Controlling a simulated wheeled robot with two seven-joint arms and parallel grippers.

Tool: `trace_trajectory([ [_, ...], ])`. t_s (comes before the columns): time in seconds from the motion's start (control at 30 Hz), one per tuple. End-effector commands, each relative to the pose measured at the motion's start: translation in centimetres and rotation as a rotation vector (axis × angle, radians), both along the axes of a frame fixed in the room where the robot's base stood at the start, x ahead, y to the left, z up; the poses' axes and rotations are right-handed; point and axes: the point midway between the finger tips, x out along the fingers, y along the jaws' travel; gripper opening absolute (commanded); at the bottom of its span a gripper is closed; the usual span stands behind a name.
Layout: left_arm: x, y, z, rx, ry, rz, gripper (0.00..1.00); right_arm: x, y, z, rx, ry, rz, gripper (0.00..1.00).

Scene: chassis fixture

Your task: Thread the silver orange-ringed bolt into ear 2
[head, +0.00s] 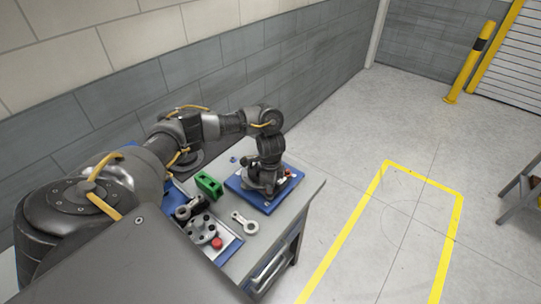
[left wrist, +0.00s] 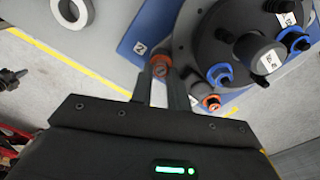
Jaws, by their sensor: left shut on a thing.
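In the left wrist view my left gripper (left wrist: 161,84) is shut on a small bolt with an orange ring (left wrist: 161,67), held between its fingertips. The bolt's shank is mostly hidden. The held bolt is at the left edge of the dark round chassis fixture (left wrist: 222,22); I cannot tell whether it sits in an ear. A white "2" tag (left wrist: 139,48) is on the blue base plate (left wrist: 128,38) just left of it. In the head view my left gripper (head: 263,178) is above the fixture and covers much of it; the blue plate (head: 242,188) shows around it. My right gripper is out of view.
On the fixture are blue-ringed parts (left wrist: 220,76) and another orange-ringed one (left wrist: 211,102). On the bench (head: 312,190) lie a green block (head: 209,185), a silver link (head: 244,221), a red knob (head: 217,243) and dark parts.

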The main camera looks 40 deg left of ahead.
Motion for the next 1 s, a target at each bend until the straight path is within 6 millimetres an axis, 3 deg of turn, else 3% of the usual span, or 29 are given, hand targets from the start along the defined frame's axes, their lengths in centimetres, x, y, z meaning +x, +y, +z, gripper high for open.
trace_trajectory([
  [0.23, -0.62, -0.15, -0.67, -0.002, 0.014, -0.259, 0.0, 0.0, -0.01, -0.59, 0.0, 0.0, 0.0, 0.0],
  [0.57, -0.64, -0.16, -0.65, -0.002, 0.014, -0.302, 0.0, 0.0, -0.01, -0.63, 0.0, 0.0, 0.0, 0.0],
  [0.8, -0.69, -0.14, -0.78, -0.003, 0.014, -0.555, 0.0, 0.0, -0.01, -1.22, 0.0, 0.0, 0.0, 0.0],
  [1.0, -0.72, -0.15, -0.7, -0.003, 0.014, -0.585, 0.0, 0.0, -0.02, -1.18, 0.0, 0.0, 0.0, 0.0],
])
